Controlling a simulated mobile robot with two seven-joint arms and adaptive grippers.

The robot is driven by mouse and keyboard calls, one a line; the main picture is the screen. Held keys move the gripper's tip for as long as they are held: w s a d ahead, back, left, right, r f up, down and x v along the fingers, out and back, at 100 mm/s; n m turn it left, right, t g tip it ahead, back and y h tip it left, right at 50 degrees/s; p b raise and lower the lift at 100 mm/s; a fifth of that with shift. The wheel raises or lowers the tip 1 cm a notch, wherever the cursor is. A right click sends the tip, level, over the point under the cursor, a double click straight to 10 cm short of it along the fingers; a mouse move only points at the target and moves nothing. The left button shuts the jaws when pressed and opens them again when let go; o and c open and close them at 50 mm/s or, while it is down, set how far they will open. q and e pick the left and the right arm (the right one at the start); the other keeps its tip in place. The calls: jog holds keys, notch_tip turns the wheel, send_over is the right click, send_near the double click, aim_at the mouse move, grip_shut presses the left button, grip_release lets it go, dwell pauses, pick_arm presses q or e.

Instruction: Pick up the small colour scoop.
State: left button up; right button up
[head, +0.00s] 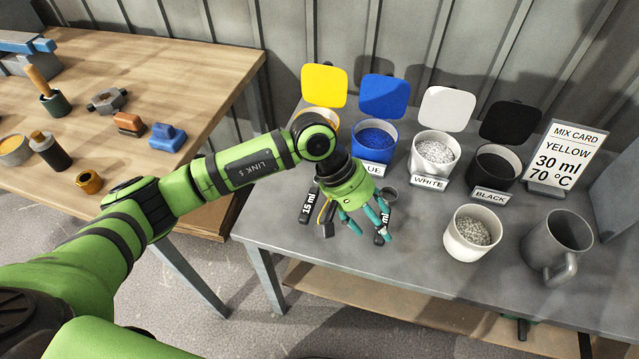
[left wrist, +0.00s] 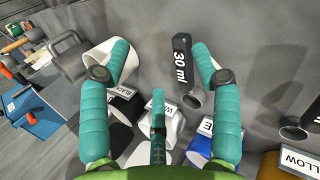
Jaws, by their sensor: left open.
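Two dark scoops lie on the grey table. The scoop marked 15 ml (head: 306,206) lies left of my left gripper in the head view; its bowl is hidden there by my arm. A dark scoop at the right of the left wrist view (left wrist: 294,131) appears to be the same one. The scoop marked 30 ml (left wrist: 181,62) lies between my spread fingers in the left wrist view, its bowl towards the pots. In the head view its bowl (head: 389,194) shows beside my fingers. My left gripper (head: 367,228) is open and empty above it; I cannot tell whether it touches.
Yellow (head: 323,118), blue (head: 376,136), white (head: 434,152) and black (head: 495,167) pots with raised lids line the back. A white cup of pellets (head: 472,232), a grey mug (head: 556,247) and the mix card (head: 566,158) stand right. A wooden bench (head: 190,70) is left.

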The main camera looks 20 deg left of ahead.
aim_at(311, 206)
pick_arm(q)
jog(key=w+a+m+y, duration=0.1)
jog(key=a+y, duration=0.1)
jog(key=a, duration=0.2)
jog(key=w+a+m+y, duration=0.1)
jog(key=w+a+y, duration=0.1)
jog(key=a, duration=0.3)
jog(key=w+a+f+m+t+y, duration=0.1)
jog(key=a+y, duration=0.1)
jog(key=a, duration=0.2)
jog(key=shift+w+a+y, duration=0.3)
jog(key=shift+a+y, duration=0.05)
jog(key=shift+y, duration=0.05)
jog(key=shift+a+f+p, duration=0.1)
jog(key=shift+f+p, duration=0.2)
jog(key=shift+f, duration=0.05)
notch_tip(311, 206, down, 6)
jog(key=shift+s+r+p, duration=0.1)
jog(key=shift+r+p, duration=0.15)
jog(key=shift+p, duration=0.95)
jog(key=shift+f, duration=0.4)
grip_shut()
